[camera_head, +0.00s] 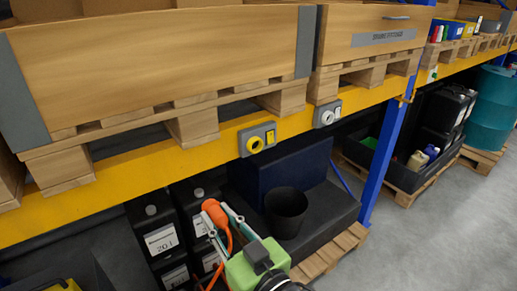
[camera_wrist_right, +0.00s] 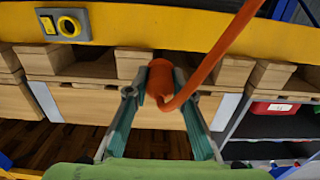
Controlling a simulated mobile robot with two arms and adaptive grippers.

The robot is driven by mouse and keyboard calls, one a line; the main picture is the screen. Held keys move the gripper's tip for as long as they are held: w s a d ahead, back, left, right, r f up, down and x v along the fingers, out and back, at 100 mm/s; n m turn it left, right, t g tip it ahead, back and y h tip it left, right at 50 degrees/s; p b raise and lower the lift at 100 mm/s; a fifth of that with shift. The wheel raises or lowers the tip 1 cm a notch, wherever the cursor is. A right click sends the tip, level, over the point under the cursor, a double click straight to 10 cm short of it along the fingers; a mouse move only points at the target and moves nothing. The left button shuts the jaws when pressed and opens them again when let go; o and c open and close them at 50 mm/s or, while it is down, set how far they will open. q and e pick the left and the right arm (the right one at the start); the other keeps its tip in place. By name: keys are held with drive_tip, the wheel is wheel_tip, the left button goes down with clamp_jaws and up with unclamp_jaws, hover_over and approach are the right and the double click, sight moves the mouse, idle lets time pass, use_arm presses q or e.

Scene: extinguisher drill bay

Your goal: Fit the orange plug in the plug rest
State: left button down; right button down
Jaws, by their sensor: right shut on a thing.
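An orange plug (camera_head: 214,210) with an orange cable is held at the tips of my right gripper (camera_head: 225,219), below and left of the wall sockets. The right wrist view shows the plug (camera_wrist_right: 160,80) between the two teal-sided fingers (camera_wrist_right: 160,92). A grey box with a yellow round socket (camera_head: 256,145) and yellow label is on the yellow beam; it also shows in the right wrist view (camera_wrist_right: 68,27). I cannot tell which is the plug rest. The plug is apart from both. My left gripper is out of view.
The yellow beam (camera_head: 130,168) carries pallets and wooden crates (camera_head: 160,70). Below it stand black canisters (camera_head: 160,235), a black bucket (camera_head: 286,207) on a dark block, and a blue upright (camera_head: 388,145). The grey floor (camera_head: 430,225) at right is clear.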

drive_tip(key=shift+s+a+f, duration=0.2)
drive_tip(key=shift+s+a, duration=0.45)
drive_tip(key=shift+a, duration=0.2)
drive_tip(key=shift+s+a+f, duration=0.2)
drive_tip(key=shift+s+a, duration=0.4)
drive_tip(key=shift+a, duration=0.2)
